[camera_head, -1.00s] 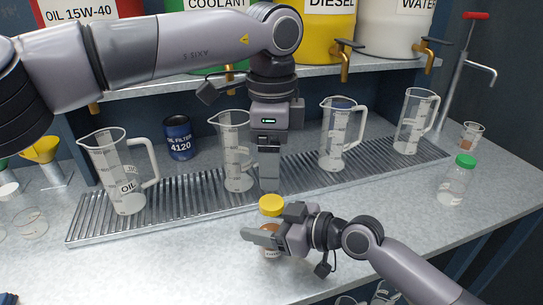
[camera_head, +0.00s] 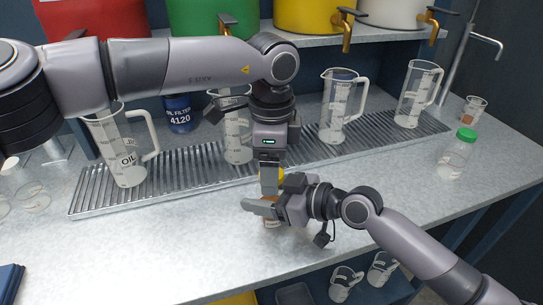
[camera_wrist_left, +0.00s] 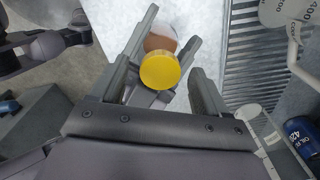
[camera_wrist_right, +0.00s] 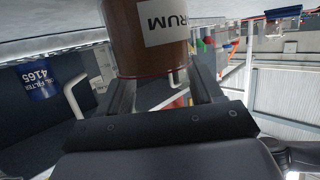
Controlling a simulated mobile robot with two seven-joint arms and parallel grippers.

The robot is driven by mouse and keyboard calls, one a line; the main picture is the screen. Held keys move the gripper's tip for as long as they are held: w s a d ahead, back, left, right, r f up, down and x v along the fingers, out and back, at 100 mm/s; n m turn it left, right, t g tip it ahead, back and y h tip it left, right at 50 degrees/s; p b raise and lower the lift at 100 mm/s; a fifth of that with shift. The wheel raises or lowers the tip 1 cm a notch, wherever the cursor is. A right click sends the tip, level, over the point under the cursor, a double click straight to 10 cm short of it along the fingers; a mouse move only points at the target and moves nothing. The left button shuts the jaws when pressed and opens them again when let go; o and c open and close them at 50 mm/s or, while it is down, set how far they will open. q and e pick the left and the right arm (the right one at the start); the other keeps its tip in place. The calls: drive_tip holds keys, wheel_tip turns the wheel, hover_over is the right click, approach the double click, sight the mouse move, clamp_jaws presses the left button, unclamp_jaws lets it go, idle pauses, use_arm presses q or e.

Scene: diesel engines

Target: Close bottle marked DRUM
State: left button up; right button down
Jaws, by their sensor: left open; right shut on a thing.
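The bottle marked DRUM (camera_wrist_right: 155,35) has brown contents and a white label, of which "RUM" shows in the right wrist view. My right gripper (camera_head: 264,208) is shut around its body above the bench, and hides much of the bottle in the head view. A yellow cap (camera_wrist_left: 160,70) is at the bottle's top; whether it is tight I cannot tell. My left gripper (camera_head: 270,185) points down from above, open, with its fingers on either side of the cap in the left wrist view. In the head view it covers most of the cap (camera_head: 279,174).
Clear measuring jugs (camera_head: 341,107) stand on the metal drain grate (camera_head: 190,178) behind. A blue oil filter can (camera_head: 178,112) stands at the back. A green-capped bottle (camera_head: 458,152) is at the right. The bench front is mostly clear.

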use_arm(q)
drive_tip(key=c, duration=1.1)
drive_tip(key=shift+c, duration=0.3)
drive_tip(key=m, duration=0.9)
drive_tip(key=shift+m, duration=0.3)
drive_tip(key=o, duration=1.2)
drive_tip(key=shift+c, duration=0.2)
